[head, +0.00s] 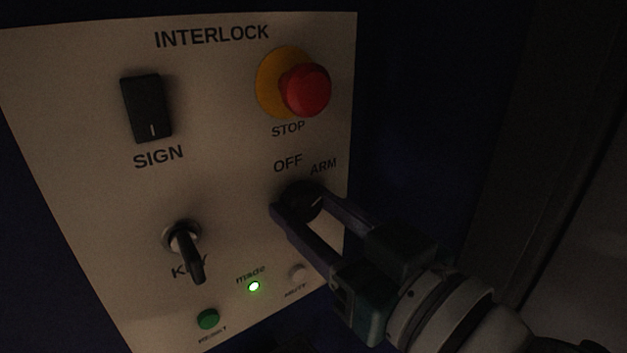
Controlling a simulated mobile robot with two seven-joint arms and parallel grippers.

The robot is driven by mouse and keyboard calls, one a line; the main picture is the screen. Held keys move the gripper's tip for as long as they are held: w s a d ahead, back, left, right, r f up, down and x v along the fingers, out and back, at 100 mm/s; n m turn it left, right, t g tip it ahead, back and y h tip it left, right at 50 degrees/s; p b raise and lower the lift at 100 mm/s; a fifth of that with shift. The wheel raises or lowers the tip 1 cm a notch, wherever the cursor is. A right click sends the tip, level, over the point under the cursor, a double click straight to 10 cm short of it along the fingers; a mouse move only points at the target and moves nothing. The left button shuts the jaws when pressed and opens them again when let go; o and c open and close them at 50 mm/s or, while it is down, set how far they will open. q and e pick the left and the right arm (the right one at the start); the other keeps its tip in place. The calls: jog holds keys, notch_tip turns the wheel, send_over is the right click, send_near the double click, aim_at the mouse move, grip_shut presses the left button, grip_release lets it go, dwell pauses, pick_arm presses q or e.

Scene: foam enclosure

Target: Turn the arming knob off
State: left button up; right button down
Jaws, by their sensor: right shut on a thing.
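The arming knob (303,199) is a round black knob on the right side of the white INTERLOCK panel (90,120). The labels OFF and ARM sit above it. Its pale pointer mark slants up and right, toward the ARM label. My right gripper (299,203) comes in from the lower right and is shut on the knob, one finger at its lower left and the other at its right. The fingers hide part of the knob's edge. My left gripper is not in view.
A red STOP button (305,90) on a yellow base stands out above the knob. A black SIGN rocker switch (147,108), a KEY switch (187,246), a lit green "made" lamp (254,287) and a green button (208,319) are to the left. Right of the panel is dark.

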jog(key=shift+n, duration=1.3)
jog(key=n, duration=0.3)
jog(key=shift+n, duration=0.3)
jog(key=n, duration=0.5)
jog(key=shift+n, duration=0.3)
jog(key=shift+r, duration=0.1)
jog(key=shift+c, duration=1.9)
grip_release()
jog(key=shift+d, duration=0.1)
